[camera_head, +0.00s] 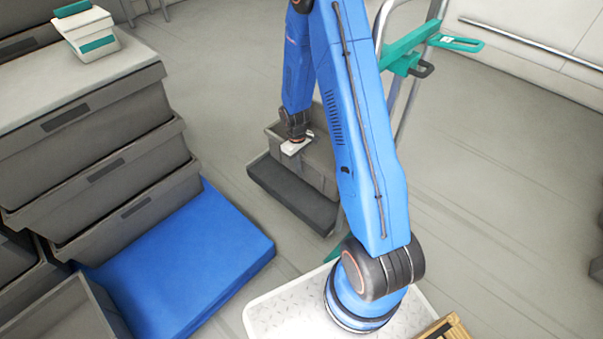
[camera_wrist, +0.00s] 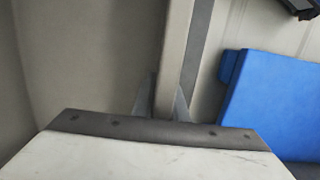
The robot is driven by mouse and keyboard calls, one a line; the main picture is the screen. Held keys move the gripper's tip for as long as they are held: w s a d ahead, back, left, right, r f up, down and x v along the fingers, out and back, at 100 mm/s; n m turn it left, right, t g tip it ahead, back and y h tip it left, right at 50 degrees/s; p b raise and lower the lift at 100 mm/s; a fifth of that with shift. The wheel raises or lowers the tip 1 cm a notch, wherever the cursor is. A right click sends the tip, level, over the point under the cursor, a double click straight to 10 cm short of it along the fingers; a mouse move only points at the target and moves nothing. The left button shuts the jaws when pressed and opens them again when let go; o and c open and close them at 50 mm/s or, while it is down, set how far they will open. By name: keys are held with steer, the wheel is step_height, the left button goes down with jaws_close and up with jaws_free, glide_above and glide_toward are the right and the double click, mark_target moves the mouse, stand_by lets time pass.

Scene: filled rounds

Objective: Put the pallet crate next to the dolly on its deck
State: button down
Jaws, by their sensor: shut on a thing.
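My gripper (camera_head: 297,147) is shut on the rim of a grey crate (camera_head: 318,160), beyond the blue mat. In the wrist view the pale crate wall (camera_wrist: 175,60) runs between my fingers (camera_wrist: 163,105). A low dark grey block or wall (camera_head: 290,195) lies just in front of the crate; I cannot tell whether it is part of it. What looks like the dolly, a silver tube handle with teal fittings (camera_head: 400,60), stands behind my blue arm. The arm hides most of its lower part and deck. I cannot tell whether the crate touches the floor.
Stacked grey crates (camera_head: 100,175) stand at the left, with a small white and teal box (camera_head: 88,38) on top. A wooden slatted thing (camera_head: 447,330) shows at the bottom edge. The floor at right is clear.

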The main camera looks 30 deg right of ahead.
steer(key=shift+f, duration=2.1)
steer(key=c, duration=1.8)
jaws_free()
steer(key=shift+o, duration=0.2)
